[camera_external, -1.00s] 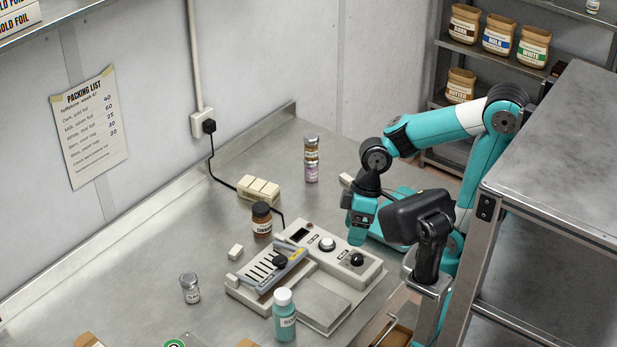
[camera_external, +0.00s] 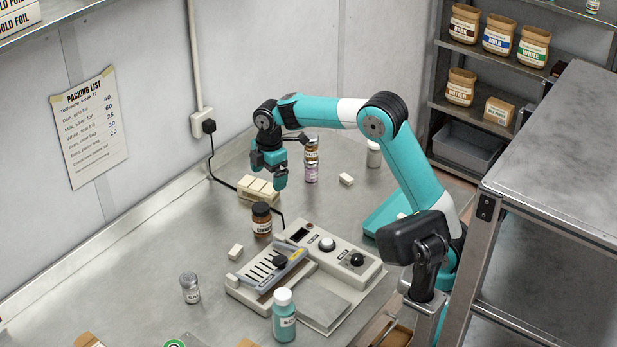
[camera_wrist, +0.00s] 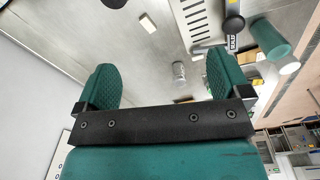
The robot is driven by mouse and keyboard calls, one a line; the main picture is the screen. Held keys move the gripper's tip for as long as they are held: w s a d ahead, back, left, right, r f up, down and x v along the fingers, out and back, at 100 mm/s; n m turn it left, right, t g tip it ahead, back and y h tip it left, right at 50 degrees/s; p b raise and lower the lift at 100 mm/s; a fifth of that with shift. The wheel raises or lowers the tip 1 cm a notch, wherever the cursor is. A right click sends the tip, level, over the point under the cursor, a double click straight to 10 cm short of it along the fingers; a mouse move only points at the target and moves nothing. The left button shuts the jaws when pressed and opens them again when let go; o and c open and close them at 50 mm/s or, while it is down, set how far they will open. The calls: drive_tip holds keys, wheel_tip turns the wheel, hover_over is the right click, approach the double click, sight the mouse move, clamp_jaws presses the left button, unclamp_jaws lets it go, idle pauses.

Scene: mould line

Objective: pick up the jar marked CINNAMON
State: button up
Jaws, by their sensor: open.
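The CINNAMON jar (camera_external: 262,222) is a small brown jar with a black lid and a pale label. It stands upright on the steel bench, left of the grey machine. My gripper (camera_external: 269,171) is open and empty, in the air above and behind the jar in the external view, apart from it. In the wrist view my two teal fingers (camera_wrist: 160,85) are spread with nothing between them. A dark round shape (camera_wrist: 111,3) at the top edge there may be the jar's lid; I cannot be sure.
The grey machine (camera_external: 345,257) stands close right of the jar, with a pale block tray (camera_external: 258,190) behind it. A white cube (camera_external: 235,252), salt jar (camera_external: 190,288) and teal bottle (camera_external: 284,316) are nearer. Two stacked jars (camera_external: 311,158) stand behind right.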

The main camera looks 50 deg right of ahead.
drive_tip(key=n, duration=0.2)
hover_over(261, 207)
wheel_tip(261, 207, down, 4)
drive_tip(key=f, duration=0.1)
drive_tip(key=shift+h, duration=0.3)
wheel_tip(261, 207, down, 12)
drive_tip(key=shift+s+r+p, duration=0.1)
drive_tip(key=shift+r+p, duration=0.15)
drive_tip(key=shift+p, duration=0.75)
drive_tip(key=shift+f+p, duration=1.25)
drive_tip(key=shift+f, duration=1.5)
drive_tip(key=c, duration=1.2)
drive_tip(key=shift+o, duration=0.2)
drive_tip(key=shift+w+r, duration=0.1)
drive_tip(key=shift+w, duration=0.1)
